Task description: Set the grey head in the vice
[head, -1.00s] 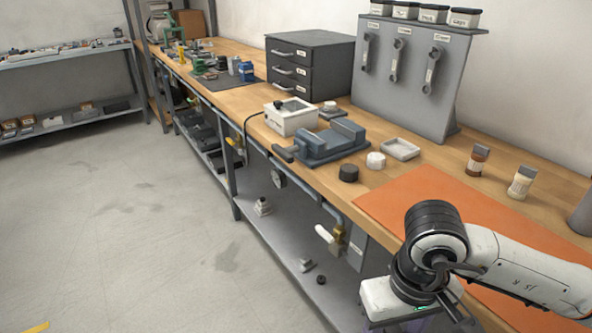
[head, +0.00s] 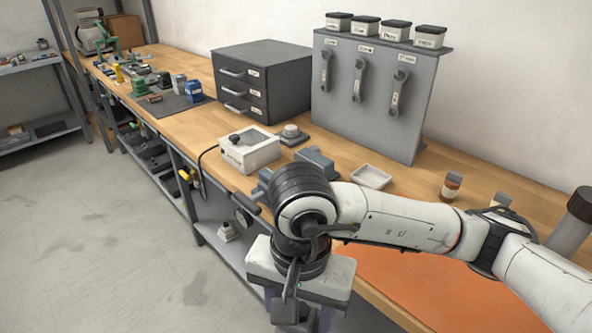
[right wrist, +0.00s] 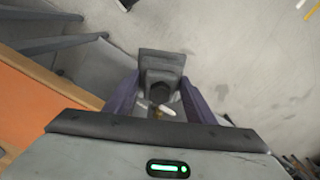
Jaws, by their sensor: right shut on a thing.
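My right gripper (right wrist: 160,90) is shut on a dark grey stepped block, which looks like the grey head (right wrist: 161,66), with a dark round part facing the wrist camera. My left gripper is in neither view.
A white box with a dark knob (head: 249,149) stands left of the vice, and a pale tray (head: 371,177) right of it. An orange mat (head: 400,280) lies under my forearm. A grey tool panel (head: 368,95) and drawer unit (head: 262,78) stand behind.

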